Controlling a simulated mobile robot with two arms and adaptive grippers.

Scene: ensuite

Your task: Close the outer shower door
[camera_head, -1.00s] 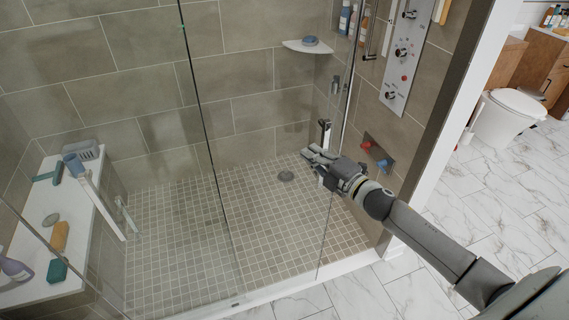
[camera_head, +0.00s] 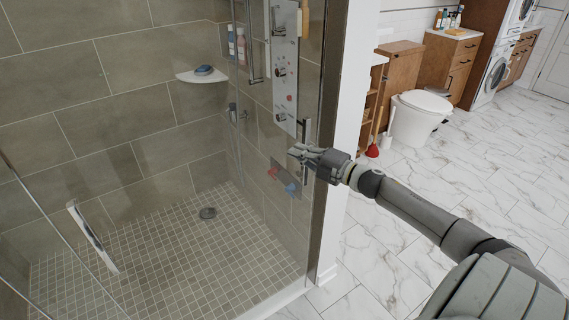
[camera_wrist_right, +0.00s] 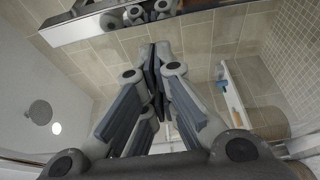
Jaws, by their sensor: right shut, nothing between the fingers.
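The outer shower door is clear glass, and its pane (camera_head: 262,150) is hard to make out against the tiled wall. Its upright metal handle (camera_head: 306,132) shows in the head view near the white jamb at the shower's right side. My right gripper (camera_head: 296,152) is shut and empty at this handle, with its fingers pointing left; I cannot tell whether they touch it. In the right wrist view the fingers (camera_wrist_right: 160,58) are together with nothing between them. My left gripper is not in view.
A second upright handle (camera_head: 93,237) is on glass at the left. A white corner shelf (camera_head: 203,76) holds a blue dish. The shower panel (camera_head: 284,65) is on the right wall. Outside are a toilet (camera_head: 418,112), a red plunger (camera_head: 372,151) and clear marble floor (camera_head: 480,190).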

